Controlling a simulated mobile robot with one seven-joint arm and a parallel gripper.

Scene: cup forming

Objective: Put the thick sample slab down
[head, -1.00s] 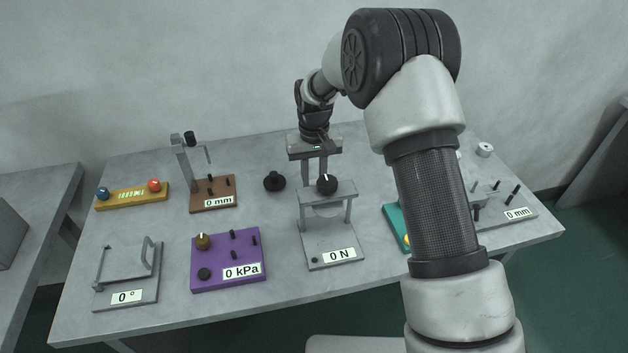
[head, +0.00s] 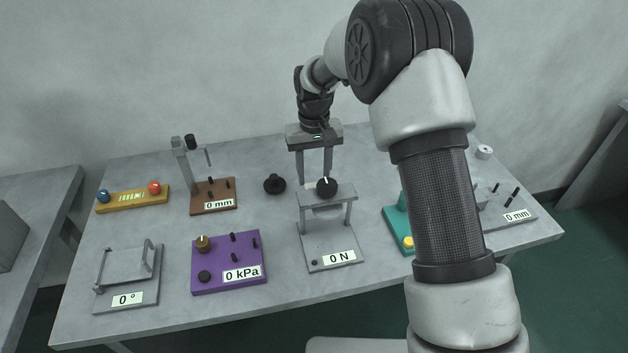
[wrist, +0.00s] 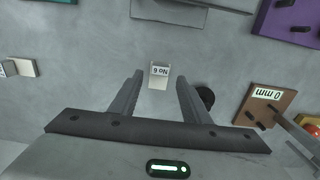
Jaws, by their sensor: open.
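A small pale slab with a white label reading "No 6" (wrist: 159,76) lies on the grey table in the wrist view; I take it to be the thick sample slab. My gripper (head: 314,180) points down behind the force press in the head view. Its two fingers are spread apart and empty. In the wrist view the slab shows in the gap between the fingertips, apart from both. The slab cannot be made out in the head view.
The press marked "0 N" (head: 333,255) stands just in front of my gripper. A black knob (head: 274,184) is to its left. A brown "0 mm" gauge (head: 213,197) and a purple "0 kPa" unit (head: 229,275) stand further left. Another small block (wrist: 20,68) shows in the wrist view.

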